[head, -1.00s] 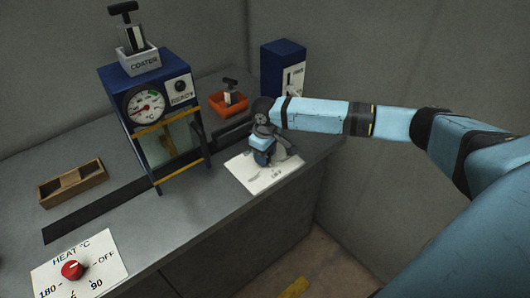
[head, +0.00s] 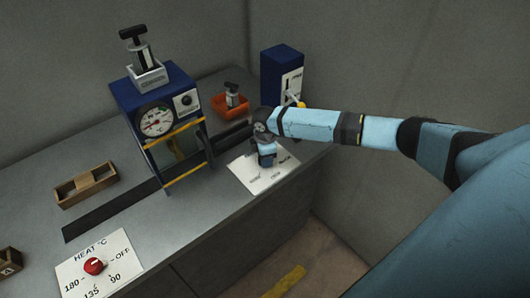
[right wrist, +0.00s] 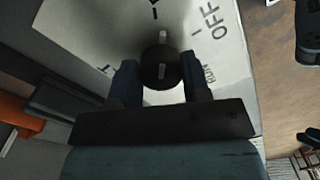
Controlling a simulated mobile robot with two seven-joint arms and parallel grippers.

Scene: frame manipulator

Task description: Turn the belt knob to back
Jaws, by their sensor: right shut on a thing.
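The belt knob (right wrist: 161,68) is dark and round with a pale mark on its face, on a white panel (right wrist: 75,25). My right gripper (right wrist: 160,75) is shut on the knob, one finger at each side. In the right wrist view "OFF" shows on the panel to the knob's upper right, and another label is partly hidden beside the right finger. In the head view my right gripper (head: 267,158) points down over the white panel (head: 252,180) and hides the knob. My left gripper is not in view.
Left of the panel stand the blue coater frame (head: 150,98) with a gauge, an orange tray (head: 222,112) and a wooden box (head: 72,197). A heat panel with a red knob (head: 95,266) lies at front left. A blue box (head: 279,62) with a lever stands behind my arm.

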